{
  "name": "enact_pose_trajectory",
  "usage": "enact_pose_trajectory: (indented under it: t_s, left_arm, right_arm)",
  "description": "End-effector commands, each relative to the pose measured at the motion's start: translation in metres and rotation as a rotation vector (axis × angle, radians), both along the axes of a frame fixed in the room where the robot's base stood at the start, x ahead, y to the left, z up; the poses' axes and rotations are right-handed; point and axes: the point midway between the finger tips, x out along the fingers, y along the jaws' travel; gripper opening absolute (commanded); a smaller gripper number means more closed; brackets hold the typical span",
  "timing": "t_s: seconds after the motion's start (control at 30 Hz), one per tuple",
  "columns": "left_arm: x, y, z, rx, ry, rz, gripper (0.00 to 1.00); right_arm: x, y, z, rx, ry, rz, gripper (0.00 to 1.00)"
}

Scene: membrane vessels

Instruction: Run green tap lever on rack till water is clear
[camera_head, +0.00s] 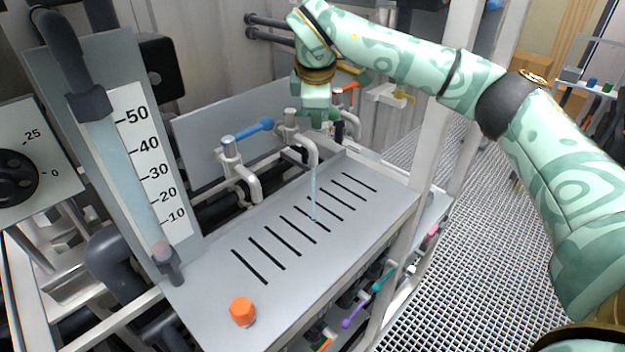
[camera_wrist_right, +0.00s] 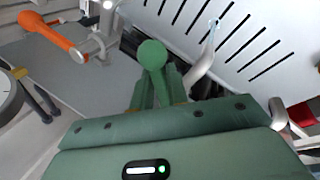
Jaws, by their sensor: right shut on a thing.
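The green tap lever (camera_wrist_right: 152,54) shows its round knob in the wrist view, between the fingers of my right gripper (camera_wrist_right: 160,88), which is shut on it. In the head view my right gripper (camera_head: 316,112) reaches down over the middle tap and hides most of the lever. A thin, pale bluish stream of water (camera_head: 314,190) runs from that tap's spout (camera_head: 311,152) onto the slotted grey drain tray (camera_head: 205,285). The stream looks clear, though it is too thin to judge any faint tint. My left gripper is not in view.
A blue tap lever (camera_head: 247,131) stands left of my right gripper, and an orange lever (camera_wrist_right: 50,36) is on the other side. A flow gauge (camera_head: 145,165) rises at the tray's left. An orange knob (camera_head: 242,311) sits on the tray's near corner. A rack post (camera_head: 430,120) stands under my right arm.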

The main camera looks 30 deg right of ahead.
Motion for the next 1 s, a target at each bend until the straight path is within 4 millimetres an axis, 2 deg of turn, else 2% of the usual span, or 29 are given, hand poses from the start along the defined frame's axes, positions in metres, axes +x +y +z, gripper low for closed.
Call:
enact_pose_trajectory:
  t_s: [0.1, 0.2, 0.4, 0.47, 0.7, 0.83, 1.0]
  left_arm:
    - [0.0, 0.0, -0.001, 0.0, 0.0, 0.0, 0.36]
    - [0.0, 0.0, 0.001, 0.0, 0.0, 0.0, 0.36]
    - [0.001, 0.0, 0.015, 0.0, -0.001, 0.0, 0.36]
    - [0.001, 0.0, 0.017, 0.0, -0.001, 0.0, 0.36]
    - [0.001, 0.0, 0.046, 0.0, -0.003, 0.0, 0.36]
    - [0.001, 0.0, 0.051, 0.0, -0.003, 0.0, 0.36]
    - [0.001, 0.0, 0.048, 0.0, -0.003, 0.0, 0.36]
  right_arm:
    - [0.008, -0.007, 0.0, 0.001, 0.001, 0.166, 0.0]
    - [0.012, -0.009, 0.001, 0.001, 0.002, 0.256, 0.0]
    - [0.026, -0.012, 0.003, 0.002, 0.002, 0.526, 0.0]
    - [0.028, -0.012, 0.002, 0.001, 0.002, 0.569, 0.0]
    - [0.043, -0.01, 0.006, 0.002, 0.003, 0.842, 0.0]
    - [0.047, -0.009, 0.003, 0.0, 0.001, 0.917, 0.0]
    - [0.047, -0.009, 0.001, -0.003, 0.0, 0.924, 0.0]
